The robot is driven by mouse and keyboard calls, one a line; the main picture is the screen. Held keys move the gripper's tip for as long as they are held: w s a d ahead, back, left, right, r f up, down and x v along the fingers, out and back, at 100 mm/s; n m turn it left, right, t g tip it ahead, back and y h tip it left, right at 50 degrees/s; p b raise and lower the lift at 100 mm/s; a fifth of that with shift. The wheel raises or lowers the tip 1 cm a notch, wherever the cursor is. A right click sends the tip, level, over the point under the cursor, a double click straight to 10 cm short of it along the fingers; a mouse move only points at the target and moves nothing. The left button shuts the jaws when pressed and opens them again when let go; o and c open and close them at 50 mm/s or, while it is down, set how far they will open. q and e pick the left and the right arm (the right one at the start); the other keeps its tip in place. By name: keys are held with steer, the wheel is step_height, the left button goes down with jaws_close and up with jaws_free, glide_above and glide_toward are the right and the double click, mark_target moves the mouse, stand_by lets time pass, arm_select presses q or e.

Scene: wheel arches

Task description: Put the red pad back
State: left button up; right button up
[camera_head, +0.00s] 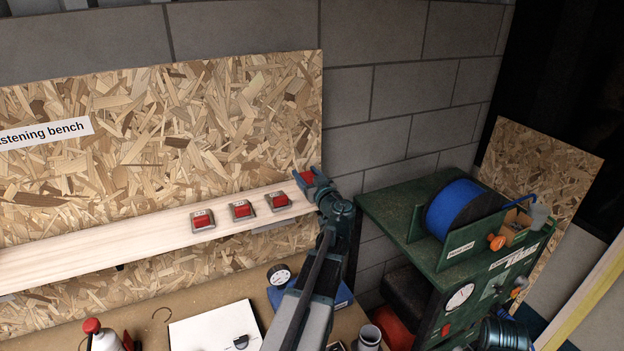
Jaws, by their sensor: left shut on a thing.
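My left gripper (309,179) is at the right end of a pale wooden shelf (150,231), shut on a small red pad (305,176). The jaws hide part of the pad. Three more red pads sit in grey square holders on the shelf: a left one (202,219), a middle one (242,209) and a right one (278,200). The held pad is just right of and above the right holder in the picture. I cannot tell whether it touches the shelf.
A chipboard panel (210,120) stands behind the shelf. A green machine with a blue spool (455,208) stands to the right. On the bench below are a white sheet (215,328), a round gauge (279,275), a red-capped bottle (103,338) and a blue item (343,297).

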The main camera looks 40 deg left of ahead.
arm_select(q)
steer(key=w, duration=0.1)
steer(key=w+a, duration=0.1)
steer(key=w, duration=0.2)
steer(key=shift+w+a+f, duration=0.15)
steer(key=shift+a+f, duration=0.05)
steer(key=shift+a, duration=0.1)
steer(key=f+b, duration=0.1)
steer(key=b, duration=0.1)
steer(key=w+f+b, duration=0.1)
steer(key=f, duration=0.1)
steer(key=shift+a+f+b, duration=0.15)
steer(key=shift+f+b, duration=0.1)
steer(key=shift+b, duration=0.15)
steer(key=shift+f, duration=0.15)
steer(key=shift+f+b, duration=0.15)
steer(key=shift+b, duration=0.15)
steer(key=o, duration=1.4)
